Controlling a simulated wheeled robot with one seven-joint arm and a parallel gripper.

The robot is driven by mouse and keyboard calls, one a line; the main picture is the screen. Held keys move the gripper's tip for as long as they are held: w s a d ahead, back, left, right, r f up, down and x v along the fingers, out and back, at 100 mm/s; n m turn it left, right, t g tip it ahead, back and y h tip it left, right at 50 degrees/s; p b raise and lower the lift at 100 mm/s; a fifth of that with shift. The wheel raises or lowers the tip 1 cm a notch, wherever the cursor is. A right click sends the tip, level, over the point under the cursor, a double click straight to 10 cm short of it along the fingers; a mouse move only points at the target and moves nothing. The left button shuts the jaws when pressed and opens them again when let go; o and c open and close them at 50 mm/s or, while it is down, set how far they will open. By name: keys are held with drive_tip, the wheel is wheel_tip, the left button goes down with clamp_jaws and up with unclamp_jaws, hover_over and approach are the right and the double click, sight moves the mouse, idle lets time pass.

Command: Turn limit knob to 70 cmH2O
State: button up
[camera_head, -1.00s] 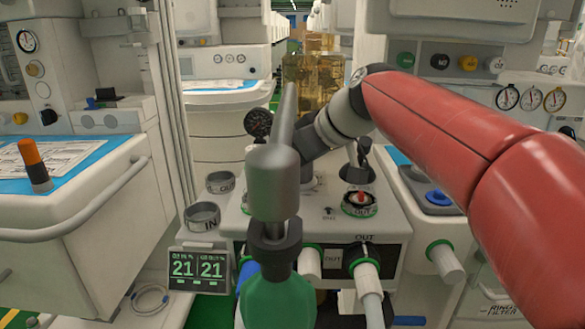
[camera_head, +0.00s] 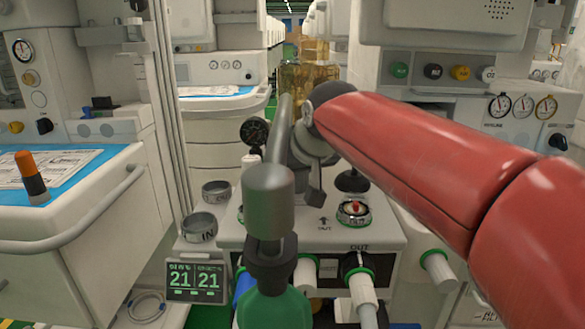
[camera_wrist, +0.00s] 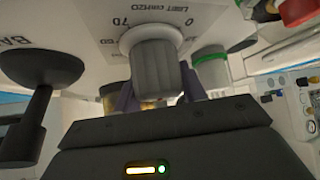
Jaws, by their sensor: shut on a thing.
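The limit knob (camera_wrist: 158,68) is a ribbed grey knob on a pale collar, in the middle of the wrist view. The panel around it (camera_wrist: 100,22) reads "LIMIT cmH2O", with 70 to the left of the knob and 0 to the right. I cannot tell a pointer mark on the knob. My gripper (camera_wrist: 160,92) is shut on the knob, its purplish fingers at either side and partly hidden behind it. In the head view my red arm reaches in from the right, and the grey post hides much of the grip area.
A grey post on a green bottle (camera_head: 270,205) stands in front. A black mushroom-shaped knob (camera_wrist: 38,85) is left of my gripper in the wrist view. A round valve with a red centre (camera_head: 354,211), hoses and a gauge (camera_head: 254,131) crowd the machine. A display (camera_head: 196,280) reads 21.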

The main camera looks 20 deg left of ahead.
idle(0.3)
drive_tip(key=o, duration=1)
drive_tip(key=shift+n, duration=0.3)
